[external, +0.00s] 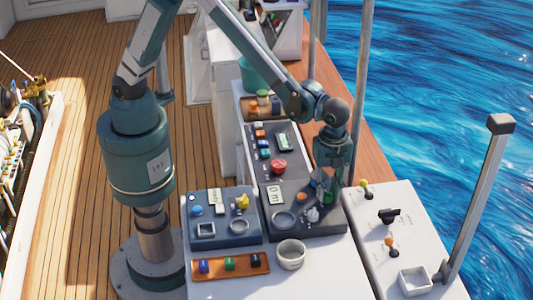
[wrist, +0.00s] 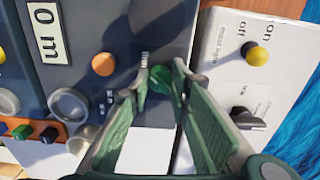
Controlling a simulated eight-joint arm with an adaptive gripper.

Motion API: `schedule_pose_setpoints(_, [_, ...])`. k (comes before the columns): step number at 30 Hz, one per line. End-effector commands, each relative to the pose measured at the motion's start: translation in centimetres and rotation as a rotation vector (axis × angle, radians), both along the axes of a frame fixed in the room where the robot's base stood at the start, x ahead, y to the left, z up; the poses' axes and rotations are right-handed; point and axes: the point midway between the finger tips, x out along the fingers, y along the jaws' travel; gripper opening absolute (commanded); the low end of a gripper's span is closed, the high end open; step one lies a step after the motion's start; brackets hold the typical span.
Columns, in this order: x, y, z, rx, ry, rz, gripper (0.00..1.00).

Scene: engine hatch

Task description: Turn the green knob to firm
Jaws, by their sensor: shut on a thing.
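The green knob (wrist: 160,83) is in the wrist view, on the dark panel (wrist: 105,20) near its right edge. My gripper (wrist: 161,73) has its fingertips on either side of the knob and is shut on it. A small pale label (wrist: 145,59) sits just beside the left fingertip, too small to read. In the external view my gripper (external: 329,194) points down at the right side of the dark panel (external: 300,228). The knob is mostly hidden there by the fingers, and its setting cannot be told.
An orange knob (wrist: 103,64) is left of my fingers. A yellow-tipped switch (wrist: 257,54) and a black handle (wrist: 248,118) are on the white panel at right. A white bowl (external: 291,254) and an orange tray (external: 208,275) with small blocks stand in front. A red button (external: 278,166) is behind.

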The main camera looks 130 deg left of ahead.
Motion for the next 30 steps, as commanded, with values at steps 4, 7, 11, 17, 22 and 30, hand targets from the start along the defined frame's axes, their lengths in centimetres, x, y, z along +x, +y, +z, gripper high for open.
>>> schedule_pose_setpoints(4, [0.1, 0.0, 0.0, -0.001, -0.001, 0.000, 0.22])
schedule_pose_setpoints(7, [0.1, 0.0, 0.0, -0.001, -0.001, 0.001, 0.27])
schedule_pose_setpoints(11, [0.0, 0.0, 0.0, 0.000, 0.000, 0.001, 0.27])
schedule_pose_setpoints(17, [0.0, 0.0, 0.1, 0.000, 0.000, 0.001, 0.27])
schedule_pose_setpoints(22, [0.0, 0.0, 0.9, 0.000, 0.000, 0.001, 0.27])
schedule_pose_setpoints(30, [0.0, 0.0, 4.1, 0.000, 0.000, 0.001, 0.27])
